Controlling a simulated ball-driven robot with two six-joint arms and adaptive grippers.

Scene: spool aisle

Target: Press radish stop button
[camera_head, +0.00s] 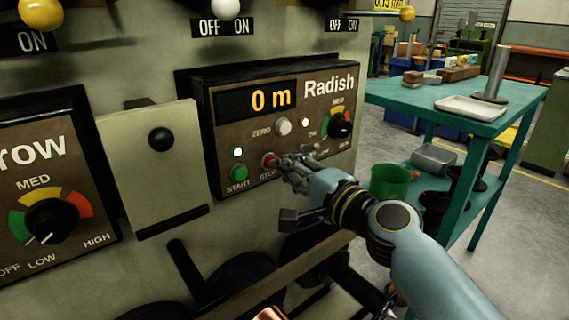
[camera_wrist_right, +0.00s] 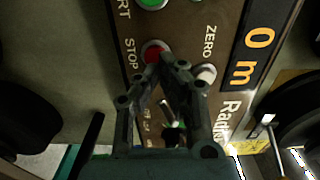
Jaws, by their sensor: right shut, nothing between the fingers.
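The Radish panel (camera_head: 225,130) is a brown box on the machine front with a display reading 0 m. Its red STOP button (camera_head: 268,159) sits low on the panel, right of the green START button (camera_head: 238,173). My right gripper (camera_head: 284,163) is shut and empty, its fingertips at the right edge of the STOP button. In the right wrist view the STOP button (camera_wrist_right: 152,50) shows just past the fingertips (camera_wrist_right: 174,62), partly covered by them. I cannot tell whether they touch it. My left gripper is not in view.
A white ZERO button (camera_head: 283,126) and a speed dial (camera_head: 340,123) sit nearby on the panel. A pale plate with a black knob (camera_head: 161,139) is left. A teal table (camera_head: 440,97) stands right.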

